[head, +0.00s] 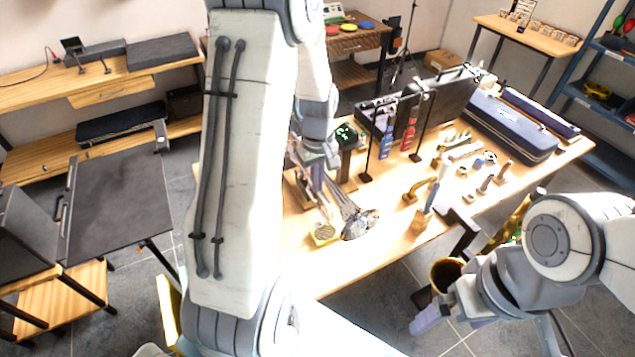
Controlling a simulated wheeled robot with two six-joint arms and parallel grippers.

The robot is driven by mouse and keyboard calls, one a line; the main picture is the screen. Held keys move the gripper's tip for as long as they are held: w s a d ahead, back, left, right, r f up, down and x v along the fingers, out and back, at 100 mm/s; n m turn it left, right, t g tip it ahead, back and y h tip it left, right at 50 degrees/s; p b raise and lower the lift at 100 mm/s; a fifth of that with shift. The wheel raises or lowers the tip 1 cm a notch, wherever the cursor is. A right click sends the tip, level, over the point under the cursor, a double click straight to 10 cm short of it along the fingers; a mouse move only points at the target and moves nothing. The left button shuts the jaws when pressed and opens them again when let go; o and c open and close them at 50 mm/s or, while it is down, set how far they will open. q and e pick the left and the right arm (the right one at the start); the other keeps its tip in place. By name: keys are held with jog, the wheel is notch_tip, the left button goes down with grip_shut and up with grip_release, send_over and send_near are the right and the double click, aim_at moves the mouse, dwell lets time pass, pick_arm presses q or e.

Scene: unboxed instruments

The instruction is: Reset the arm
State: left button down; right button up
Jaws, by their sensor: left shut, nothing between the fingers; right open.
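My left arm rises large through the middle of the head view and bends down over the wooden table (385,245). My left gripper (319,188) points down above the table's left part, shut and empty. A small yellowish block (323,233) and a shiny, crumpled-looking silvery object (358,222) lie just in front of it. My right arm comes in from the right. My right gripper (450,316) is open and empty, low beyond the table's front edge, over the floor. My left arm hides part of the table's left side.
Open dark cases (455,98), a long blue case (510,128) and several small instruments on stands fill the table's back and right. A grey-topped cart (120,205) is at left. The table's front middle is clear.

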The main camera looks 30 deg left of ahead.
dwell(0.3)
pick_arm(q)
jog(key=s+d+r+m, duration=0.3)
jog(key=s+d+m, duration=0.1)
jog(key=d, duration=0.3)
jog(key=s+d+r+m+b, duration=0.1)
jog(key=s+d+r+m, duration=0.3)
jog(key=d, duration=0.3)
jog(key=s+d+r+m, duration=0.2)
jog(key=s+d+m, duration=0.25)
jog(key=d, duration=0.35)
jog(key=s+d+r+m+h, duration=0.1)
jog(key=s+d+m, duration=0.2)
jog(key=s+m, duration=0.4)
jog(key=shift+s+r+b, duration=0.15)
jog(key=shift+s+b, duration=0.15)
jog(key=shift+s, duration=0.35)
